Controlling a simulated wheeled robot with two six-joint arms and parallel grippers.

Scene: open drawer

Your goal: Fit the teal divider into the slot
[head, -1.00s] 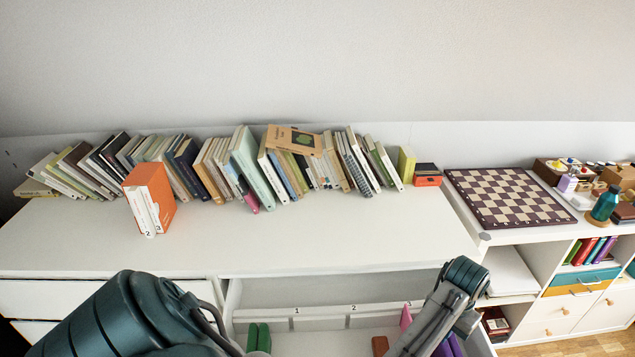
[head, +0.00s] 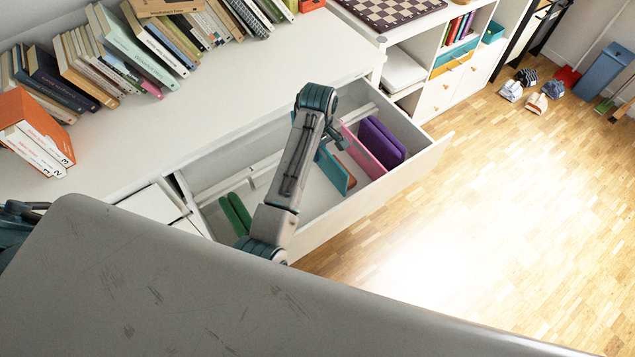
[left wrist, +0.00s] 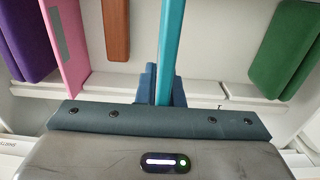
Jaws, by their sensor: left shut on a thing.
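My left gripper (left wrist: 163,92) is shut on the teal divider (left wrist: 172,35), which stands on edge between its fingers in the left wrist view. In the head view the teal divider (head: 334,170) is over or in the open drawer (head: 385,195), left of the pink divider. My left arm covers part of it and most of the left gripper (head: 323,145). White strips (left wrist: 245,98) with gaps run along one side of the drawer. The gripper hides the strip area under the divider, so I cannot tell whether the divider touches a slot. My right gripper is out of view.
A pink divider (head: 362,152) and purple dividers (head: 382,142) stand at the drawer's right end. Green pieces (head: 236,213) are at its left. A brown block (left wrist: 116,30) lies between pink and teal. Books (head: 75,65) line the dresser top (head: 205,100).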

